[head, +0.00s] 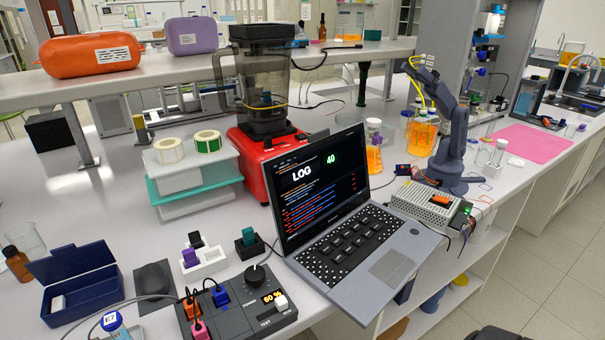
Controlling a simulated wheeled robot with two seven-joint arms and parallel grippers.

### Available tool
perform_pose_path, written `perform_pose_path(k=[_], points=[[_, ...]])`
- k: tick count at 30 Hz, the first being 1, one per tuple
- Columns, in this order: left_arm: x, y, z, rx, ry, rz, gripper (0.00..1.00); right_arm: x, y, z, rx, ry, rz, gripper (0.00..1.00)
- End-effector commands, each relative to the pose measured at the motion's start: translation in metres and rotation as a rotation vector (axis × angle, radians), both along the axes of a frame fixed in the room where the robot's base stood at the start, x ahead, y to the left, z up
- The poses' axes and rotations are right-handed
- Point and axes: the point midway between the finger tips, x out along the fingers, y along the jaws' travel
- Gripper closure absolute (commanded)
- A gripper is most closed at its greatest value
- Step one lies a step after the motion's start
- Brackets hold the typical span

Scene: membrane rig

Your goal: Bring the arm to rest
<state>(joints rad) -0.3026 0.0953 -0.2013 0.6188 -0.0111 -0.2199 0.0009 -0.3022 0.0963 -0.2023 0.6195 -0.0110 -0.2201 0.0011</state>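Neither of my grippers shows in the head view. A small grey-blue desktop arm (452,140) stands on the bench right of the laptop, its upper part bent to the left with a yellow cable along it. An open laptop (322,185) shows "LOG" and a green 40. A dark control box (238,312) in front has a black knob (256,275), an orange display that seems to read 80 % and a light button (281,304). Orange (192,308), blue (220,296) and pink (199,329) plugs sit in its left part.
A red-based blender (265,150) stands behind the laptop. An open blue case (82,288) lies at the left, near a white holder (203,262) with plugs. A power supply (425,205) and orange-filled bottles (421,133) stand right. The far-right bench holds a pink mat (532,143).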

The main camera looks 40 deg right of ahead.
Motion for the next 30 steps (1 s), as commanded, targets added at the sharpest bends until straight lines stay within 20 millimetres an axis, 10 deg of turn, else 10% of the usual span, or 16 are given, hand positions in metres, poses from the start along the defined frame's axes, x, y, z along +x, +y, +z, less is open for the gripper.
perform_pose_path(k=[5,15,30], points=[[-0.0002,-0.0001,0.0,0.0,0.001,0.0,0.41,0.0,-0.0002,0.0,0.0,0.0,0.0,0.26],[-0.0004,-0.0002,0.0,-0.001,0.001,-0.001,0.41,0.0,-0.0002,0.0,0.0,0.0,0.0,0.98],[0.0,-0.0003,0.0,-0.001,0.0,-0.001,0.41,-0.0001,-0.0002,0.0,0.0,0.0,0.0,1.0]])
